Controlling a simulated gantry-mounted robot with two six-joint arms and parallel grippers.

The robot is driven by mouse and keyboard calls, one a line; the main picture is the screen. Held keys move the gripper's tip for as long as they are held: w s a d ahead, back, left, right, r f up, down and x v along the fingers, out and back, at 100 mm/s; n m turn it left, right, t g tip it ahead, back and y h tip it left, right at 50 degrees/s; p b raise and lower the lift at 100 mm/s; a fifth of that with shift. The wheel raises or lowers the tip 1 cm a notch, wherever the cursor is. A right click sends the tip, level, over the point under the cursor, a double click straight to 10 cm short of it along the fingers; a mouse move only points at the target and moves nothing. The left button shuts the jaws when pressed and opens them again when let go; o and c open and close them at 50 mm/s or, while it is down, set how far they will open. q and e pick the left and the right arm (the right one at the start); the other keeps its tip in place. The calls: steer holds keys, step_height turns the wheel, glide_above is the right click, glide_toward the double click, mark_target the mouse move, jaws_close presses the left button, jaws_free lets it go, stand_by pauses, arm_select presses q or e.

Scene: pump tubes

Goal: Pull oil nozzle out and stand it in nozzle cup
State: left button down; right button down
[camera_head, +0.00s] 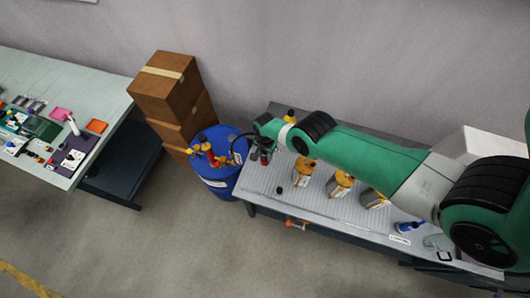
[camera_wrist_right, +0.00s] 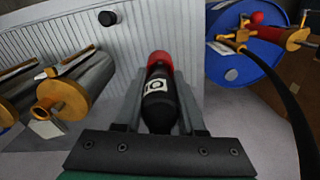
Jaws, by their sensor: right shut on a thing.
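My right gripper (camera_head: 264,151) is over the left end of the grey bench, close to the blue drum. In the right wrist view its jaws (camera_wrist_right: 158,105) are shut on a black, bottle-shaped piece with a white label and a red end, which looks like the oil nozzle (camera_wrist_right: 158,105). The red end points away from the wrist. Whether it touches anything there I cannot tell. A black hose (camera_wrist_right: 290,100) curves from the drum's pump toward the gripper; its join to the nozzle is hidden. I cannot identify the nozzle cup for certain. My left gripper is not in view.
The blue drum (camera_head: 219,185) carries a red and yellow pump (camera_head: 210,157). Several metal canisters with yellow tops (camera_head: 341,181) stand on the bench (camera_head: 262,190). A small black cylinder (camera_head: 280,190) is in front of them. Cardboard boxes (camera_head: 165,85) are stacked behind the drum.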

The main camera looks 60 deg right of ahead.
steer(key=shift+c, duration=2.1)
jaws_free()
steer(key=shift+f, duration=0.1)
step_height(320, 180, up, 8)
steer(key=p, duration=0.7)
steer(key=shift+f+p, duration=0.1)
steer(key=shift+p, duration=0.2)
steer(key=shift+f, duration=0.15)
